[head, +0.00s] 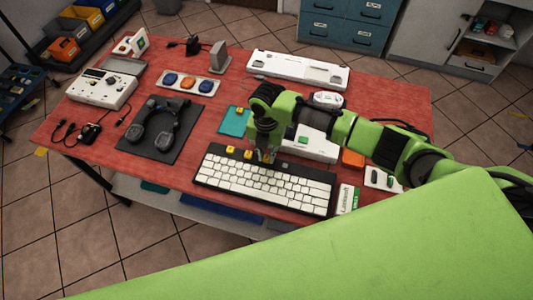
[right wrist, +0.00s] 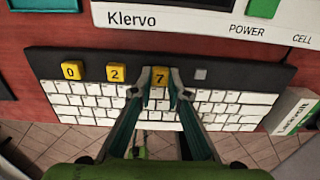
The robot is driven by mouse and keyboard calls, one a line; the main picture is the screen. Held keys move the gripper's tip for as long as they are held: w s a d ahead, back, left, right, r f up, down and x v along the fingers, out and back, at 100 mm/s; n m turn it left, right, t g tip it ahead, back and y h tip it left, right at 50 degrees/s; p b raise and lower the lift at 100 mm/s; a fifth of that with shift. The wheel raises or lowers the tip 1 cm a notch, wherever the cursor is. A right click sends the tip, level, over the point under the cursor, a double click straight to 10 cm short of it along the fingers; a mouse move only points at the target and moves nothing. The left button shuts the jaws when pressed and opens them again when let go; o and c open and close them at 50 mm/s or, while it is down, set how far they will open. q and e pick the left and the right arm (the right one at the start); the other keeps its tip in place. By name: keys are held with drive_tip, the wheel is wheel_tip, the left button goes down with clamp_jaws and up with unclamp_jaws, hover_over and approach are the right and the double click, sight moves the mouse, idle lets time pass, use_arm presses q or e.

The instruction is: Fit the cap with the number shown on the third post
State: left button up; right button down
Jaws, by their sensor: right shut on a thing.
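A keyboard with white keys (head: 265,183) lies near the table's front edge. Yellow caps sit along its dark top strip: a 0 (right wrist: 72,70) and a 2 (right wrist: 116,72). My right gripper (head: 267,156) is over the strip. In the right wrist view its fingers (right wrist: 160,92) are shut on a yellow cap marked 7 (right wrist: 160,76), at the third place from the left. I cannot tell whether this cap is touching its post. A bare grey post (right wrist: 200,74) shows to its right. My left gripper is not in view.
A white device marked Klervo (right wrist: 190,18) stands just behind the keyboard. A white and green box (right wrist: 297,110) is at the keyboard's right end. A teal mat (head: 232,123) lies behind it. Headphones (head: 152,128) lie on a dark mat at left.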

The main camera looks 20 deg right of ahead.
drive_tip(key=shift+f, duration=0.4)
idle(0.3)
drive_tip(key=c, duration=1.9)
unclamp_jaws()
drive_tip(key=shift+r, duration=0.1)
drive_tip(key=shift+r+p, duration=2.3)
drive_tip(key=shift+r, duration=0.2)
drive_tip(key=shift+f, duration=0.1)
